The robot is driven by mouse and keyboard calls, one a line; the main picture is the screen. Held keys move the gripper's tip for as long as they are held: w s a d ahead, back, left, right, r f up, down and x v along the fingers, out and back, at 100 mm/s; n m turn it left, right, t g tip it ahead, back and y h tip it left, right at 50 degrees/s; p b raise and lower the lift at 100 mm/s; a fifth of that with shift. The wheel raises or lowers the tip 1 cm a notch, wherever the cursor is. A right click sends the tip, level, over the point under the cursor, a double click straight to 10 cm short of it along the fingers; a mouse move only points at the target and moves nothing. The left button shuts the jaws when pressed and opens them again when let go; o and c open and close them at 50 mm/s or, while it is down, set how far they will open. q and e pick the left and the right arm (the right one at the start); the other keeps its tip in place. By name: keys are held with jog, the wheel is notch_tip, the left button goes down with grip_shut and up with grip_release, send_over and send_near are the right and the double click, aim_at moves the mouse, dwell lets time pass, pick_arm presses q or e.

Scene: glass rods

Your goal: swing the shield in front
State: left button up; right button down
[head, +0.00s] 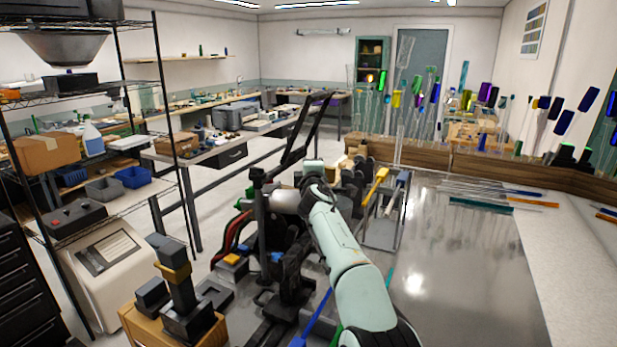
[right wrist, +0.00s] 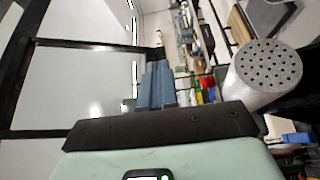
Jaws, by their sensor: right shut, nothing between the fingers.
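The shield appears to be the dark-framed panel (head: 308,130) standing tilted above the torch in the head view, seen nearly edge-on. In the right wrist view, a black frame (right wrist: 83,42) around a pale, see-through area fills the left side and looks like the same shield. The torch is a silver cylinder (head: 284,201); its perforated round face (right wrist: 268,74) is at the right of the wrist view. My right gripper (right wrist: 157,66) is shut and empty, between the frame and the torch face, apart from both as far as I can tell. My left gripper is out of view.
Dark clamps and red hoses (head: 238,235) crowd the torch's stand. A shiny metal bench (head: 460,270) at the right has glass rods (head: 480,206) near its back. A wire shelf (head: 120,195) and a wooden stand (head: 180,330) are at the left.

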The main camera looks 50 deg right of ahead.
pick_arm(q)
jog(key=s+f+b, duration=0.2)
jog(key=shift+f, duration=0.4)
pick_arm(e)
jog(key=s+d, duration=0.3)
jog(key=s, duration=0.7)
jog(key=shift+s, duration=0.3)
jog(key=shift+a, duration=0.1)
